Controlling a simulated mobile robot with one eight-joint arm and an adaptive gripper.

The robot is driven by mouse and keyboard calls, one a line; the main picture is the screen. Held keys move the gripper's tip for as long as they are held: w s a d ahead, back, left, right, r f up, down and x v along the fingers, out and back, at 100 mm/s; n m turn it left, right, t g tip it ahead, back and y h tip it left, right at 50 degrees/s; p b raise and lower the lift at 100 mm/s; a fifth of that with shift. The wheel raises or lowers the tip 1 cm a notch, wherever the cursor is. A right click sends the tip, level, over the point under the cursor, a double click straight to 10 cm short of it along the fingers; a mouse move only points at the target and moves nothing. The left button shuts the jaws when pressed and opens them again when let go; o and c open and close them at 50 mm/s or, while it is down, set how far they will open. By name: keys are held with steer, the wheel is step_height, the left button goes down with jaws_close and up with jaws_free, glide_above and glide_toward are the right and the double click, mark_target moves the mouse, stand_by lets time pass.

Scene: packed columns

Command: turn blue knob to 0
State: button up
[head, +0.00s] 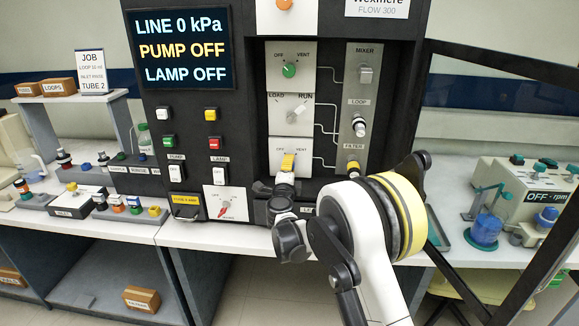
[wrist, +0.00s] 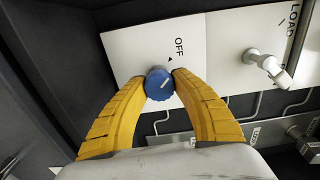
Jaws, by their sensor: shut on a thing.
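The blue knob (wrist: 160,84) sits on a white panel (wrist: 130,45) in the wrist view. A pale line crosses its face, slanting toward the upper right. The word OFF (wrist: 179,47) and a small black triangle are printed above it. My gripper (wrist: 159,82) has its yellow fingers on either side of the knob, shut on it. In the head view my gripper (head: 287,164) is at the lowest panel (head: 278,146) of the recessed column and hides the knob there.
A panel with a LOAD/RUN lever (head: 292,116) is directly above, and a green knob (head: 289,70) is higher up. Metal fittings (head: 360,127) stand to the right. The display (head: 179,50) reads LINE 0 kPa, PUMP OFF, LAMP OFF. A dark side wall borders the wrist view's left.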

steer(key=o, duration=1.2)
steer(key=shift+s, duration=0.1)
steer(key=s, duration=1.1)
steer(key=shift+s+a, duration=0.15)
steer(key=shift+s, duration=0.25)
